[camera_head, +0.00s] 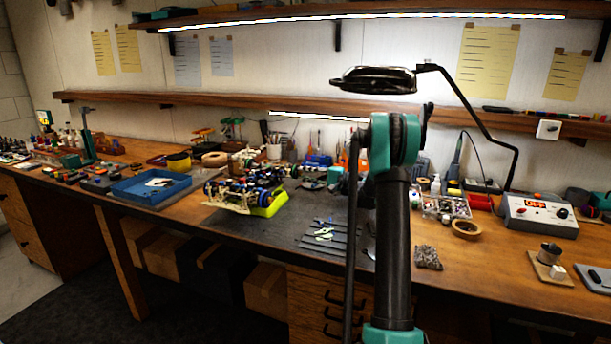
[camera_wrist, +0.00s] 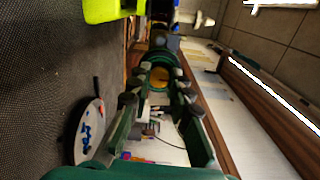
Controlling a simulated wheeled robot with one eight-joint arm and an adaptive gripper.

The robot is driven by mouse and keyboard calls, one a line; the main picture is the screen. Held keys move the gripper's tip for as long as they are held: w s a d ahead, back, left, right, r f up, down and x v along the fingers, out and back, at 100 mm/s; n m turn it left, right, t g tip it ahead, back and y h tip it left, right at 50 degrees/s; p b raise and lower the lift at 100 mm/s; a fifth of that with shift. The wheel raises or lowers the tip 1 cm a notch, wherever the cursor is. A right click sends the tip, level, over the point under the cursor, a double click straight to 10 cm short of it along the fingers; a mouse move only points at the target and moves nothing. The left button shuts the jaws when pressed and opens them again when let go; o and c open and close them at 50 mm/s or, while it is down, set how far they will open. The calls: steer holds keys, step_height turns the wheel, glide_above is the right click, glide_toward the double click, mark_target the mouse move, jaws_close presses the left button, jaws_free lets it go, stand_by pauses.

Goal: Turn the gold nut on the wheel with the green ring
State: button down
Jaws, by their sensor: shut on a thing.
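In the wrist view, the wheel with the green ring (camera_wrist: 158,59) is straight ahead of my gripper (camera_wrist: 161,70), with the gold nut (camera_wrist: 160,79) at its middle. My gripper's two green fingers reach forward, with their dark tips on either side of the nut, shut on it. The contact itself is small and hard to make out. In the head view, the racecar (camera_head: 240,192) sits on a yellow-green stand (camera_head: 268,206) on the bench. My gripper cannot be made out there, and my arm fills the middle right.
A yellow-green block, likely the stand, shows at the top of the wrist view (camera_wrist: 103,9). A round dish (camera_wrist: 72,148) with small blue and red parts is at lower left. In the head view, a blue tray (camera_head: 150,190) is left of the car and several tools (camera_head: 328,238) lie on the dark mat.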

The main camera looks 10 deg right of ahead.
steer(key=c, duration=1.4)
jaws_free()
steer(key=shift+o, duration=0.2)
steer(key=v, duration=1.2)
